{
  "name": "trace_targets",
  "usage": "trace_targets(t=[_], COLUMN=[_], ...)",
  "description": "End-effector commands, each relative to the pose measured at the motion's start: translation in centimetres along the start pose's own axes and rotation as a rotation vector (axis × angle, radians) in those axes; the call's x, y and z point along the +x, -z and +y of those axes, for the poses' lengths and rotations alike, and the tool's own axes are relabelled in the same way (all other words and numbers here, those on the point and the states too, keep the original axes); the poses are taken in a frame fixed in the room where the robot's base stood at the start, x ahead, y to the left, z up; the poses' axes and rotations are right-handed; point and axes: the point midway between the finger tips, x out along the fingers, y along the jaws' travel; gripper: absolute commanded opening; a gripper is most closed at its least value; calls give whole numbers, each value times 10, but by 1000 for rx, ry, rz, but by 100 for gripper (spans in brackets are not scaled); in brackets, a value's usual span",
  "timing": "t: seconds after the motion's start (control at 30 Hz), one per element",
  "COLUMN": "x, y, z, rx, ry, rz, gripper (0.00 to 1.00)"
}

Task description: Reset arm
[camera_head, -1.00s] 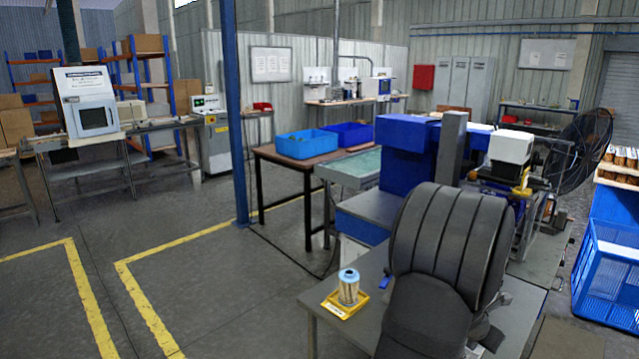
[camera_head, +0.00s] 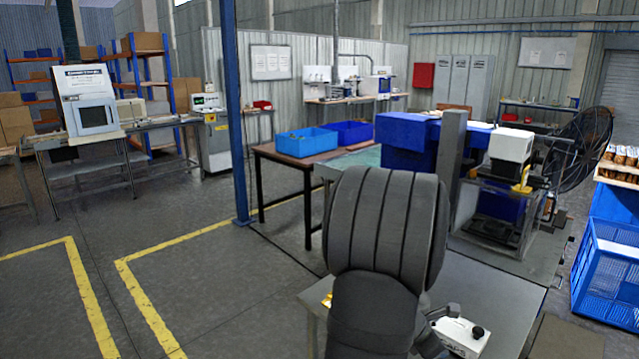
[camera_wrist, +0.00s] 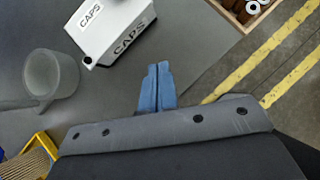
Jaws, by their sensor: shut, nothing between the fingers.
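My gripper (camera_wrist: 157,90) shows in the wrist view as two blue fingers closed together with nothing between them. It is above the grey table (camera_wrist: 195,55), beside a white box marked CAPS (camera_wrist: 112,32). In the head view my own dark arm link hides the gripper. A filter cartridge (camera_wrist: 28,165) stands at the lower left of the wrist view, by the edge of a yellow tray (camera_wrist: 45,145). In the head view only a sliver of that tray (camera_head: 327,299) shows beside my arm.
A grey cup-like piece (camera_wrist: 50,75) is left of the gripper in the wrist view. A wooden crate (camera_wrist: 242,14) with cartridges is at the top right. In the head view, a white-headed machine (camera_head: 510,147) stands behind the table and a blue crate (camera_head: 605,265) at the right.

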Motion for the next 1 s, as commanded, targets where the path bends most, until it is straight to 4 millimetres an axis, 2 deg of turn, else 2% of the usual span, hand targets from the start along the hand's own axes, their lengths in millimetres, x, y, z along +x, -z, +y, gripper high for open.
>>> trace_targets(t=[0.43,0.87,0.9,1.0], x=[-19,-22,-22,-22], y=[23,26,26,29], z=[24,27,27,29], rx=[230,271,271,283], ry=[192,227,227,217], rz=[0,1,1,11], gripper=[0,0,2,22])
